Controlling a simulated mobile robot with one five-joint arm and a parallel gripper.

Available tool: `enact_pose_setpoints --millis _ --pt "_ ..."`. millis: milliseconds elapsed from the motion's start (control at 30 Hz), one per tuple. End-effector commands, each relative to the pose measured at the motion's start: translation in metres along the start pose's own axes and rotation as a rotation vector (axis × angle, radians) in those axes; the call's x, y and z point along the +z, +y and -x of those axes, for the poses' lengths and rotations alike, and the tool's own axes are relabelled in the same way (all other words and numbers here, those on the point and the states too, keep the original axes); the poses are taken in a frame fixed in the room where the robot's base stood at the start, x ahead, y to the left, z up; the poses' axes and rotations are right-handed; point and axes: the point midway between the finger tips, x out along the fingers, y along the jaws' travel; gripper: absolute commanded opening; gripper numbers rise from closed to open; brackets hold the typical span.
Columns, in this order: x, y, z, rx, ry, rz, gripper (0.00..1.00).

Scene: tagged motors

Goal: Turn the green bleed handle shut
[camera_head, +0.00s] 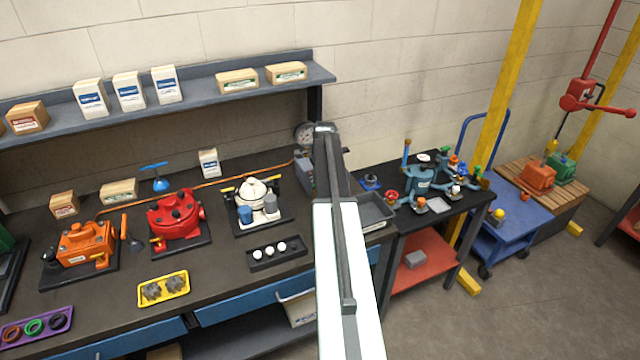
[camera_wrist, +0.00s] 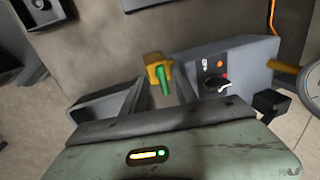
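The green handle (camera_wrist: 164,80) shows in the wrist view, on a small yellow-brass fitting (camera_wrist: 155,65). It lies just beyond and between the two grey fingers of my gripper (camera_wrist: 148,95). The fingers are apart, and I see nothing held between them. Whether a finger touches the handle I cannot tell. In the head view my arm reaches up the middle over the bench, its far end (camera_head: 326,128) near a round gauge (camera_head: 304,134). I cannot make out this handle there; my arm may hide it.
A grey control box (camera_wrist: 225,72) with lights and a black knob stands close right of the handle. The dark bench (camera_head: 215,285) holds red, orange and white pump units left of my arm. A grey tray (camera_head: 374,209) and a blue unit (camera_head: 422,182) stand to the right.

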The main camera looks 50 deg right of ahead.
Motion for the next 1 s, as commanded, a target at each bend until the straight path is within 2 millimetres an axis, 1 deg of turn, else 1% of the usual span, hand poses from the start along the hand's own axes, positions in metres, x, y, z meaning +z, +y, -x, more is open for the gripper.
enact_pose_setpoints --millis 167,267,500,567,667,1000 --pt "0.0 -0.001 0.011 -0.001 -0.001 0.0 0.35" --pt "0.001 -0.001 0.027 -0.001 0.0 0.0 0.35" --pt "0.0 0.0 0.071 0.0 0.001 0.0 0.35" --pt "0.0 0.001 0.078 0.001 0.001 0.0 0.35" --pt "0.0 0.002 0.081 0.001 0.001 0.0 0.35" --pt "0.0 0.002 0.078 0.001 0.001 0.0 0.35"
